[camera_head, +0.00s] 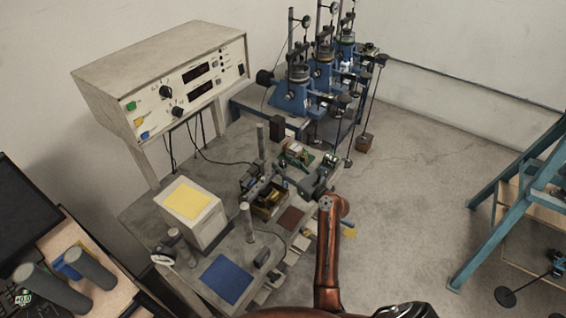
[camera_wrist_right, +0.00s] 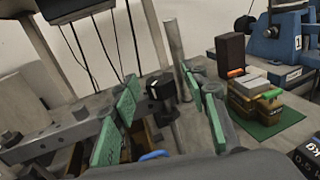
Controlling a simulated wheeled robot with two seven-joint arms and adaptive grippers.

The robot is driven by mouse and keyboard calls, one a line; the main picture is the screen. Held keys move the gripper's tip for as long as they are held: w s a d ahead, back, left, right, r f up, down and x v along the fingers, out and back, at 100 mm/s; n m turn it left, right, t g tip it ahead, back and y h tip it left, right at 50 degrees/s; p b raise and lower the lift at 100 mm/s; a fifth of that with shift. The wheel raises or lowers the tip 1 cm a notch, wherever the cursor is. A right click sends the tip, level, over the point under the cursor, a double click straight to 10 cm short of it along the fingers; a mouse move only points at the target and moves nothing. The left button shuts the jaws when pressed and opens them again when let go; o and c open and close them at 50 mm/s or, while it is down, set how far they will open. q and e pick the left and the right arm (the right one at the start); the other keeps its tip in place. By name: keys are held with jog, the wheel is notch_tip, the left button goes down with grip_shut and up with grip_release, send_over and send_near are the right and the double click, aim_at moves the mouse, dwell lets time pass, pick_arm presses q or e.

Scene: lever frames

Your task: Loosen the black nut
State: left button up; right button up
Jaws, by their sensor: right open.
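The black nut (camera_wrist_right: 162,90) shows in the right wrist view as a dark knob on the metal device on the bench, in front of an upright grey post. My right gripper (camera_wrist_right: 160,110) is open, with its green-padded fingers on either side of the nut in the picture. The pads look apart from it, but I cannot tell the depth. In the head view my orange right arm reaches up from the bottom, and its gripper (camera_head: 312,184) points left towards the metal device (camera_head: 262,186). The nut is too small to make out there. My left gripper is not in view.
A control console (camera_head: 165,80) stands at the back left. A white box with a yellow top (camera_head: 189,200) and a blue mat (camera_head: 227,279) are on the bench. Upright posts stand near the device. A green board (camera_wrist_right: 270,121) lies to its right in the wrist view.

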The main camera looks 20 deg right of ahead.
jog(key=shift+w+a, duration=0.1)
jog(key=shift+w, duration=0.4)
jog(key=shift+s, duration=0.1)
jog(key=shift+c, duration=0.9)
grip_shut()
